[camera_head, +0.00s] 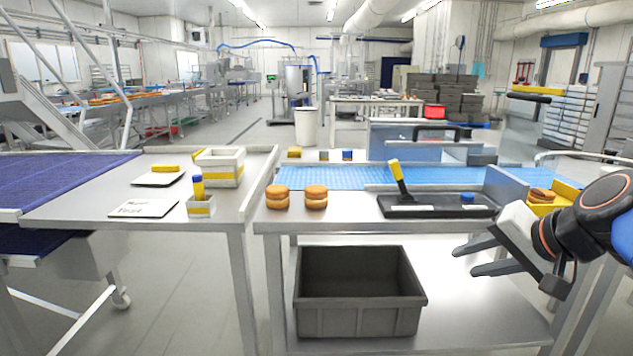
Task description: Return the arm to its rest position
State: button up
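My gripper (465,260) is at the right side of the head view, in front of the right part of the steel table (350,222). Its two dark fingers point left and stand apart, with nothing visible between them. My arm comes in from the right edge. Two filled rounds (277,197) (316,197) stand side by side on the table's left part. Another filled round (541,196) sits at a yellow holder (567,192) on the right, partly hidden by my arm.
A black tray (436,212) with a yellow-handled tool (398,178) lies on the table, near a blue conveyor (340,177). A grey crate (360,319) stands on the lower shelf. The left table holds a white bin (220,168), a small cup (200,209) and cards (143,208).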

jog(key=s+f+n+g+h, duration=0.3)
jog(key=s+f+n, duration=0.4)
jog(key=s+f, duration=0.4)
notch_tip(320, 180, down, 4)
jog(key=shift+s+a+r+n+g, duration=0.15)
jog(key=shift+r+n+g, duration=0.05)
jog(key=shift+n+g, duration=0.2)
